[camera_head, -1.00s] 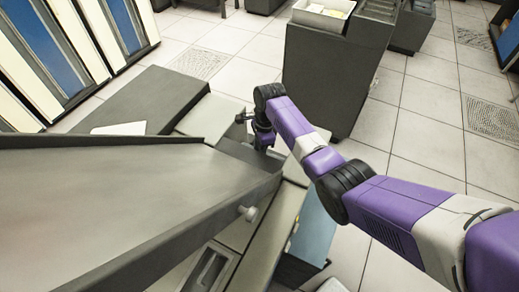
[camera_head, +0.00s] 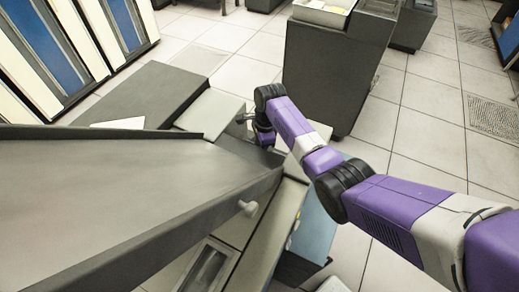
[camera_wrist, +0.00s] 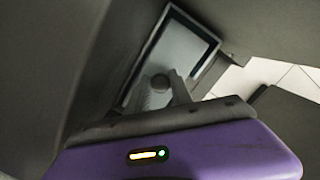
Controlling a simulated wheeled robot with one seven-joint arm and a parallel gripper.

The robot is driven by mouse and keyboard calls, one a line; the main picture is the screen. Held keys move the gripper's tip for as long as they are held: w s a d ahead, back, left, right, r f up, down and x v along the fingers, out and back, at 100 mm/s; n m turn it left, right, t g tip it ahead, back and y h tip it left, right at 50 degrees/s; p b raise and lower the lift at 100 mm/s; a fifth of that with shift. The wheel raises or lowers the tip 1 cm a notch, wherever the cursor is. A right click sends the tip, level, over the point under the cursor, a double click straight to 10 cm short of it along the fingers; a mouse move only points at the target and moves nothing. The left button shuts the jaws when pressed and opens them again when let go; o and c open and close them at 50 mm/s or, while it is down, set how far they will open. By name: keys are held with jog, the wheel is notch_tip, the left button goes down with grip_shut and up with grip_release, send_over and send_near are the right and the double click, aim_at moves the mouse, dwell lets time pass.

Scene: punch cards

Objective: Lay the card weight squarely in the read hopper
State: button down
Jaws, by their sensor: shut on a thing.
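In the wrist view, my gripper (camera_wrist: 158,92) reaches into a dark-framed rectangular opening, which looks like the read hopper (camera_wrist: 211,43). The fingers are shut around a small round dark knob (camera_wrist: 160,82), apparently the handle of the card weight. A pale grey surface (camera_wrist: 180,48) lies inside the frame beyond the knob. I cannot tell whether it is the weight's plate or the hopper floor, nor whether the weight touches down. In the head view, my wrist is beside the card machine (camera_head: 240,150), and the fingertips and weight are hidden.
A large sloping dark panel (camera_head: 110,185) fills the left foreground, with a knob (camera_head: 248,208) at its edge. Dark walls stand close around the gripper in the wrist view. A dark cabinet (camera_head: 335,75) stands behind the arm. Tiled floor (camera_head: 420,120) is open to the right.

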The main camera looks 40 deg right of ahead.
jog(key=shift+f, duration=0.2)
jog(key=c, duration=1.1)
grip_release()
jog(key=shift+o, duration=0.2)
jog(key=r, duration=0.5)
jog(key=d+r, duration=0.1)
jog(key=r, duration=0.1)
jog(key=shift+s+r, duration=0.15)
jog(key=shift+r, duration=0.25)
